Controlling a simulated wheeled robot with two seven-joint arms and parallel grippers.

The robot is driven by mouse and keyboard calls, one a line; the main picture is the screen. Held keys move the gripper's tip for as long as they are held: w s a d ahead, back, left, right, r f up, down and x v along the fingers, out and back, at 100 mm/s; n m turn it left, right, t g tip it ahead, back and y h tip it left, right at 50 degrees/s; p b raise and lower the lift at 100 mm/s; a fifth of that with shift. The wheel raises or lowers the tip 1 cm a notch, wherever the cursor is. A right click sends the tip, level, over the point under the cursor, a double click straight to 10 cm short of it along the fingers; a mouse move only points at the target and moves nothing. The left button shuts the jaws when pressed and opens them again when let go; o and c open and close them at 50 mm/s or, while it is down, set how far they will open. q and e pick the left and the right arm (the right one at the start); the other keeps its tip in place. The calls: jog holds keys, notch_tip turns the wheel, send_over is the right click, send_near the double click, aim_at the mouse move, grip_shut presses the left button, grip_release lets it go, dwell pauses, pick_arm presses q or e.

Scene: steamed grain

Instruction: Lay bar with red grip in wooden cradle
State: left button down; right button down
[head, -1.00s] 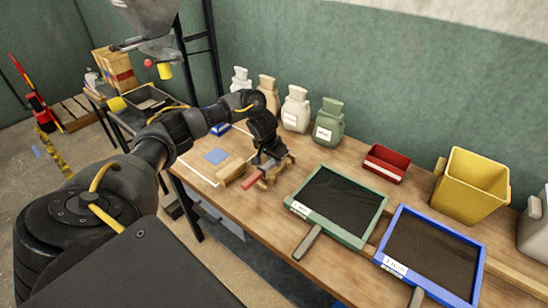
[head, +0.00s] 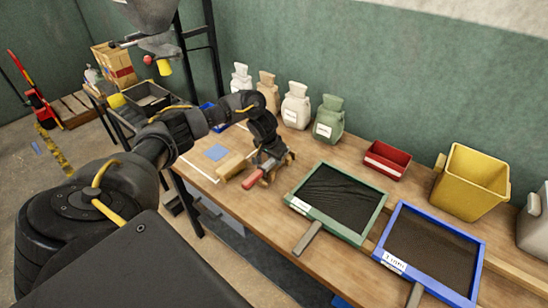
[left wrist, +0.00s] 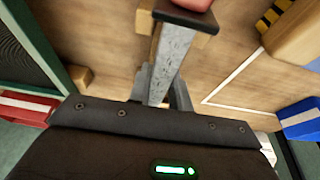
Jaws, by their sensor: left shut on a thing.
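The bar's red grip (head: 252,180) sticks out toward the table's front edge in the head view. My left gripper (head: 268,163) is shut on the bar, low over the table. In the left wrist view the grey metal bar (left wrist: 172,62) runs from between the fingers (left wrist: 163,88) to the red grip (left wrist: 198,4) at the top edge. A wooden cradle piece (left wrist: 145,20) shows under the bar near the grip. Another wooden piece (head: 290,158) shows beside the gripper in the head view. Whether the bar rests on the wood or is slightly above it, I cannot tell. My right gripper is out of view.
A light wooden block (head: 231,165) lies just left of the red grip. A green-framed tray (head: 375,215) and a blue-framed tray (head: 477,270) lie to the right. Several sacks (head: 328,125) stand along the wall. A red bin (head: 386,160) and a yellow bin (head: 468,185) stand behind the trays.

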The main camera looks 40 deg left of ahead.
pick_arm(q)
jog(key=shift+f, duration=0.25)
jog(key=c, duration=1.2)
grip_release()
jog(key=shift+r, duration=0.1)
jog(key=p+v, duration=0.2)
jog(key=v, duration=0.7)
jog(key=shift+r, duration=0.4)
jog(key=shift+s+r, duration=0.25)
jog(key=shift+r, duration=0.15)
